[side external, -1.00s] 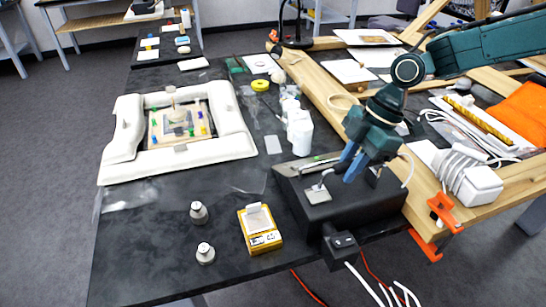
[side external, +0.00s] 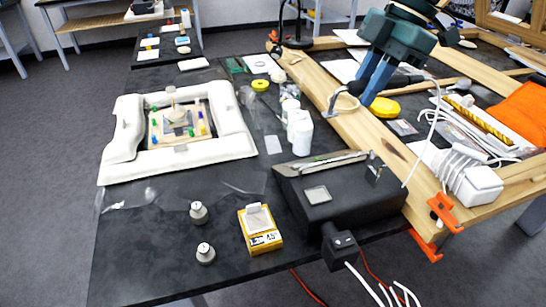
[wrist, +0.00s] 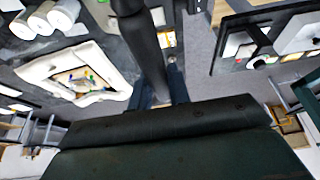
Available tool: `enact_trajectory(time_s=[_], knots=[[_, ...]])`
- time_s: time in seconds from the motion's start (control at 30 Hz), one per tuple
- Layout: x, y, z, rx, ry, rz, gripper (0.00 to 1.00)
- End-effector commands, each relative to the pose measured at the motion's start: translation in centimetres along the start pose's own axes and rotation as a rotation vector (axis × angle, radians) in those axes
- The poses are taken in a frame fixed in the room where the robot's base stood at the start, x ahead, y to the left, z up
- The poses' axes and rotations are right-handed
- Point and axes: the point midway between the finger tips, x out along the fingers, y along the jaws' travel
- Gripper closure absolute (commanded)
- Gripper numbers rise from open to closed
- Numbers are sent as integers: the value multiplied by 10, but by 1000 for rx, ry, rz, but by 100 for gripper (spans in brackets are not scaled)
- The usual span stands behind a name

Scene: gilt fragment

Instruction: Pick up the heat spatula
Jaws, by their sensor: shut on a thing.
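My gripper (side external: 362,96) is raised over the wooden frame and its blue fingers point down to the left. It is shut on the heat spatula (side external: 402,79), held clear of its black station (side external: 335,192). The spatula's dark handle shows right of the fingers, and its pale bent metal tip (side external: 334,101) hangs to the left. A white cable (side external: 434,125) trails down from the handle side. In the wrist view the dark handle (wrist: 143,45) runs up from between the fingers (wrist: 161,95), which are partly hidden by the gripper body.
White bottles (side external: 300,130) stand left of the wooden frame (side external: 350,122). A padded white frame (side external: 118,150) holding a small panel lies at left. Two metal weights (side external: 199,212) and a yellow box (side external: 260,229) are in front. A coiled cable and white box (side external: 476,186) lie at right.

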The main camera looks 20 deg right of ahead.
Motion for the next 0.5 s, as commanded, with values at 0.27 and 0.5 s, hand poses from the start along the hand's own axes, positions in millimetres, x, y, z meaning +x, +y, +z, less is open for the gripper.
enact_trajectory(time_s=[0.27,0.5], knots=[[-9,0,-3,0,-1,2,100],[-9,0,-3,0,-2,2,100]])
